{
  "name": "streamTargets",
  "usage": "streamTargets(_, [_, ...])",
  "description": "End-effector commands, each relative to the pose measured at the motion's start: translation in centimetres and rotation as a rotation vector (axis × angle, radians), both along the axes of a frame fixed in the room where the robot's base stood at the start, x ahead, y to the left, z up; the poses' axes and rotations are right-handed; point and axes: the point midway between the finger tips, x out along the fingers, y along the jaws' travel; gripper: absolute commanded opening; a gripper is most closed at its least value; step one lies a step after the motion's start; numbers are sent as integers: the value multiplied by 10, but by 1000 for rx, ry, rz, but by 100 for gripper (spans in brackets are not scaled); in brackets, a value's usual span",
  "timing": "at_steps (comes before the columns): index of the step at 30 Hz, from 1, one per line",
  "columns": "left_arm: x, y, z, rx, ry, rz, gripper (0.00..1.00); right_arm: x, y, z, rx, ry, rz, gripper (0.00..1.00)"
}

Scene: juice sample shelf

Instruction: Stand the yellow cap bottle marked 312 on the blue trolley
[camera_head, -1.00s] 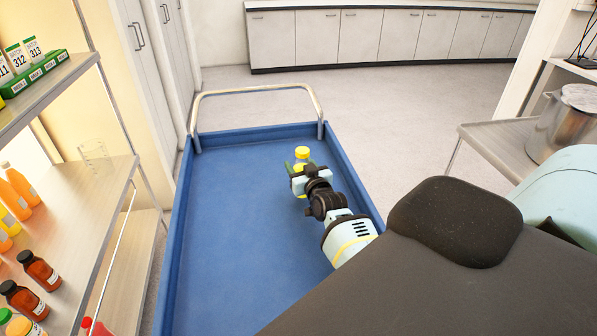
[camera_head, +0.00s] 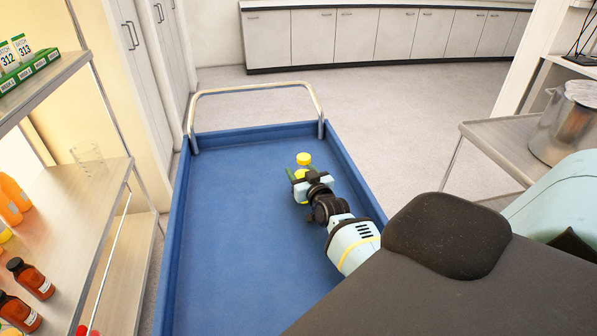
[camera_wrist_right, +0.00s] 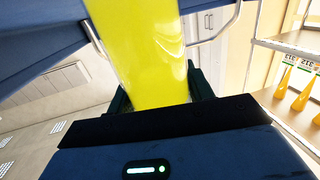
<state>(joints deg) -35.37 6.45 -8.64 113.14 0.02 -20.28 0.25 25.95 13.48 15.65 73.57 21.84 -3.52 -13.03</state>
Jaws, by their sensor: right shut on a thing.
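My right gripper (camera_head: 300,178) is shut on a bottle with a yellow cap (camera_head: 304,159) and yellow contents. The bottle is over the right part of the blue trolley (camera_head: 235,225) in the head view and looks upright. Whether its base touches the trolley deck I cannot tell. In the right wrist view the yellow bottle (camera_wrist_right: 150,50) fills the space between the fingers. Its number is not readable in either view. My left gripper is not in view.
A shelf (camera_head: 90,195) with orange and dark red bottles and a clear beaker (camera_head: 88,158) stands at the left. A metal handle (camera_head: 255,88) rises at the trolley's far end. A table with a steel pot (camera_head: 568,125) is at the right. The trolley's left side is clear.

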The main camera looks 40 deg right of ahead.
Motion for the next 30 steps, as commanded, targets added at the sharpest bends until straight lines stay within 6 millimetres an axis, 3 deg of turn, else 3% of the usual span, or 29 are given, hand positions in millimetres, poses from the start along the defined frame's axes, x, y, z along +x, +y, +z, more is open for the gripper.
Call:
streamTargets(5, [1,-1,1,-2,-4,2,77,1,0,0,0,-4,0,16])
streamTargets(6, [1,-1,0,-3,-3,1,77,0,0,-2,0,-2,0,53])
streamTargets(11, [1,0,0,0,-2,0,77,0,0,-1,0,-3,0,73])
streamTargets(30, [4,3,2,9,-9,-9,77,1,2,4,1,-4,2,73])
